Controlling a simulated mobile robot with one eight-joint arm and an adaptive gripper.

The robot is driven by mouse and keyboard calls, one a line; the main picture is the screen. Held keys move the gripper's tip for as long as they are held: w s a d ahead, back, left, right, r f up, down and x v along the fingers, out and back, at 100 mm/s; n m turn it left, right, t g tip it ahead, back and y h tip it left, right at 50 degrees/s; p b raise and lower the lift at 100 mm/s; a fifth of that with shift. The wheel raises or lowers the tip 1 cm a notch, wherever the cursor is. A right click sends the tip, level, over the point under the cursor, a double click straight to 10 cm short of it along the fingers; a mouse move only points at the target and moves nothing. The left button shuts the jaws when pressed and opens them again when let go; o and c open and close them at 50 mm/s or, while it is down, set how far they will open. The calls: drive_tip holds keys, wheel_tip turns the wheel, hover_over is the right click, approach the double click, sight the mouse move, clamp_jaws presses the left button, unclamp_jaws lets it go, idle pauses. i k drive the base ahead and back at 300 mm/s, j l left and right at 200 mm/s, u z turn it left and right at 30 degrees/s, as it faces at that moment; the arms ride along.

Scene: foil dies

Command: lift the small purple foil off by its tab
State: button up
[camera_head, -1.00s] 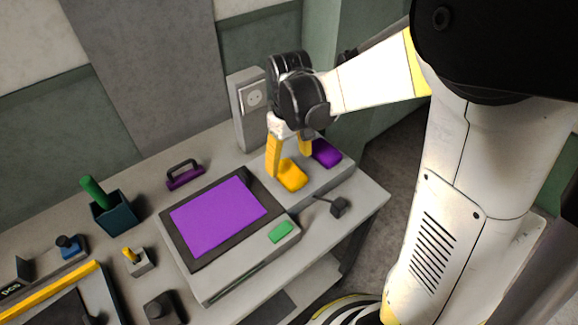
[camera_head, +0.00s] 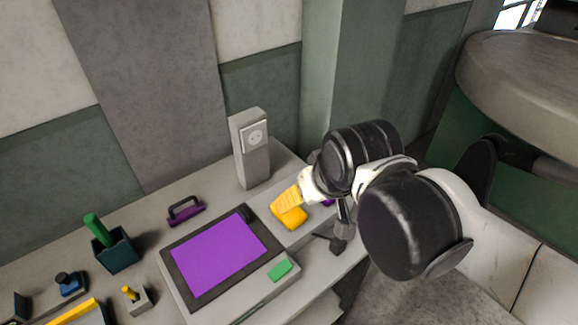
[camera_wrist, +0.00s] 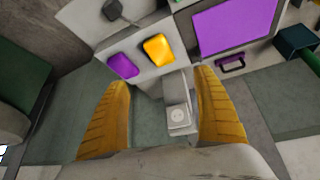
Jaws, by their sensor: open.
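A large flat purple sheet (camera_head: 218,258) lies in a dark frame, with a small dark piece at its upper right corner. It also shows in the wrist view (camera_wrist: 235,28). A small purple pad (camera_wrist: 123,66) and a yellow pad (camera_wrist: 159,49) lie side by side on a grey block. In the head view the yellow pad (camera_head: 290,218) shows, but my arm mostly hides the small purple one (camera_head: 327,203). I cannot make out a tab on the small pad. My gripper (camera_wrist: 162,78) is open and empty, its fingers apart and tilted, near the two pads.
A grey socket post (camera_head: 252,165) stands behind the block. A dark lever (camera_head: 336,244) is in front.

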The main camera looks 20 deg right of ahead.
sight(207, 259)
drive_tip(key=i+l+u, duration=0.1)
drive_tip(key=l+u, duration=0.25)
drive_tip(key=u, duration=0.15)
drive_tip(key=l+u, duration=0.45)
drive_tip(key=j, duration=0.1)
